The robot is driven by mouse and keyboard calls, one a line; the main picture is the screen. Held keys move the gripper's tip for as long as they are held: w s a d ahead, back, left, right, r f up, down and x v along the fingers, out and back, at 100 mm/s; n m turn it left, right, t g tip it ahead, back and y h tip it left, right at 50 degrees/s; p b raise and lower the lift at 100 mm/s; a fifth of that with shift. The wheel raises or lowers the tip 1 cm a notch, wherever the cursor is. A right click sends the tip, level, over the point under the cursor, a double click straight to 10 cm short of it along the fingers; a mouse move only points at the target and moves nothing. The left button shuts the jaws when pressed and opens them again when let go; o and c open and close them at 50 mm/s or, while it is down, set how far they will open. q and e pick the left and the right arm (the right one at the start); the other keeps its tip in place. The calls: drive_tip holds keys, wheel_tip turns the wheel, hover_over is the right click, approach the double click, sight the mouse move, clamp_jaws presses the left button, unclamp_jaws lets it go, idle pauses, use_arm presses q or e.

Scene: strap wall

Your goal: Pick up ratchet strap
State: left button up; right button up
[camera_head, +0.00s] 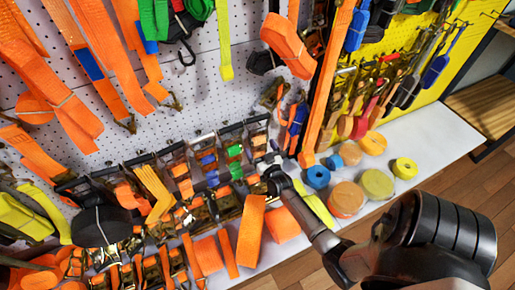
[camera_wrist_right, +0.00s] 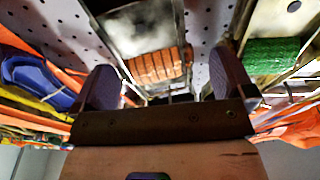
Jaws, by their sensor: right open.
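Ratchet straps with metal buckles hang in a row low on the white pegboard, with orange (camera_head: 180,170), blue (camera_head: 208,160) and green (camera_head: 235,151) webbing. My right gripper (camera_head: 272,174) is at the right end of this row. In the right wrist view my right gripper (camera_wrist_right: 163,88) is open, its two dark fingers apart. An orange strap bundle (camera_wrist_right: 157,66) in a metal frame shows beyond the gap between them. I cannot tell whether the fingers touch it. A green strap (camera_wrist_right: 273,55) is to the right and a blue one (camera_wrist_right: 38,82) to the left. My left gripper is not in view.
A white shelf (camera_head: 437,141) runs below the wall, with rolled straps such as a blue roll (camera_head: 318,177) and a yellow roll (camera_head: 405,168). Long orange straps (camera_head: 75,55) hang above. A yellow panel (camera_head: 425,45) with tools is at right.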

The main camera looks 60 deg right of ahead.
sight(259, 145)
drive_tip(key=b+x, duration=0.1)
drive_tip(key=x, duration=0.3)
drive_tip(key=shift+s, duration=0.25)
drive_tip(key=shift+c, duration=0.8)
drive_tip(key=c, duration=1.3)
drive_tip(key=shift+a+r, duration=0.1)
drive_tip(key=shift+r, duration=0.05)
drive_tip(key=shift+c, duration=0.2)
